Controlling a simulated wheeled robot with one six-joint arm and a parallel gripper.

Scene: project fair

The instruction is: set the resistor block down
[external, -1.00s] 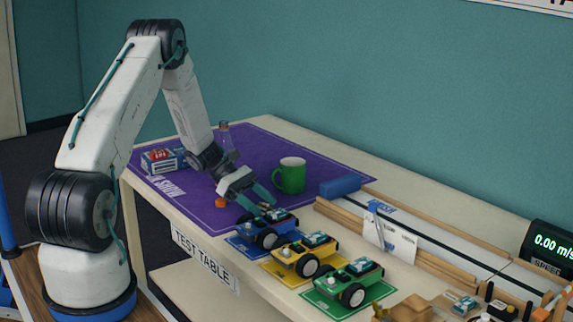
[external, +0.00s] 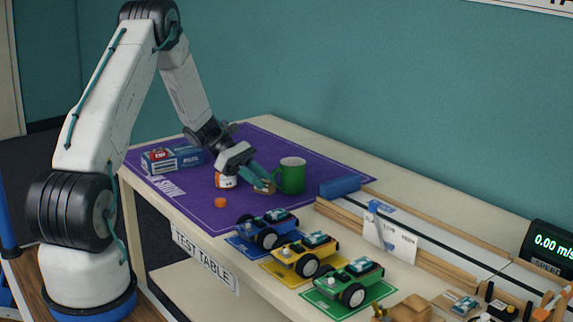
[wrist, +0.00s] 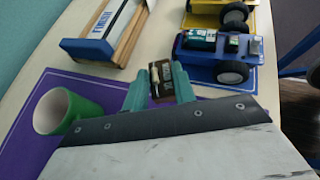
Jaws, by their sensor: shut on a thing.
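My gripper (external: 264,184) hangs over the purple cloth, close to the green mug (external: 291,176). Its teal fingers are shut on a small brown block, the resistor block (wrist: 161,80), seen between the fingertips in the wrist view. In the external view the block shows only as a small tan patch at the fingertips. I cannot tell whether its underside touches the cloth. The blue car (external: 267,230) stands nearer the front, clear of the fingers.
Yellow (external: 305,256) and green (external: 348,284) cars stand in a row beyond the blue one. A wooden track (external: 432,262) with a blue end block (external: 340,187) lies right.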

